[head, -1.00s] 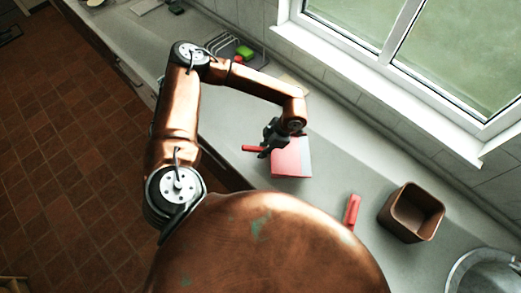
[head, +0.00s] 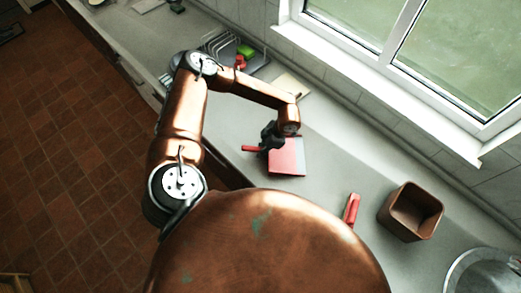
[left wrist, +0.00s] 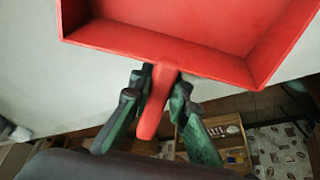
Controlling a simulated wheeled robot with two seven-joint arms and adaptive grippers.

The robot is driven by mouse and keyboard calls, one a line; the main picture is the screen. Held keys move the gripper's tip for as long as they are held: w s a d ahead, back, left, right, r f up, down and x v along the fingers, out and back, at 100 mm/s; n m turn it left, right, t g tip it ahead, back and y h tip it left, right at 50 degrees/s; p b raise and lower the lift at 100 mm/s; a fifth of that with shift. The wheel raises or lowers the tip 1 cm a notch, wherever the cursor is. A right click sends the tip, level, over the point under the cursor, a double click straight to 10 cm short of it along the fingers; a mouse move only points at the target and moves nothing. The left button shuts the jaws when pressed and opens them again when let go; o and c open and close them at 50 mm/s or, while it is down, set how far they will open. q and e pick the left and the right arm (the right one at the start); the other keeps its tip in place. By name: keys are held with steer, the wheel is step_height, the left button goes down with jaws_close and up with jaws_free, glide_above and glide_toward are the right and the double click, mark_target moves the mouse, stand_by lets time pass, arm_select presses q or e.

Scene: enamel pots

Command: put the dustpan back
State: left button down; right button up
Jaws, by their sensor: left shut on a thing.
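The red dustpan (head: 287,158) is over the grey worktop in the head view, its handle pointing left. My left gripper (head: 268,146) is at the base of its handle. In the left wrist view the dustpan (left wrist: 190,38) fills the top, and my left gripper (left wrist: 157,95) is shut on its red handle, with a finger on each side. I cannot tell whether the pan touches the worktop. My right gripper is not in view.
A brown square container (head: 412,212) stands at the right, with a red-handled item (head: 352,209) beside it. A metal bowl or sink (head: 485,272) is at the lower right. A wire rack (head: 235,52) with green and red items stands behind my left arm. The window wall bounds the worktop.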

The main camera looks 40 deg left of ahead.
mark_target(271, 155)
arm_select(q)
steer(key=c, duration=1.9)
jaws_free()
steer(key=shift+f, duration=0.1)
steer(key=shift+o, duration=0.3)
steer(key=b+v, duration=0.1)
steer(key=v, duration=1.1)
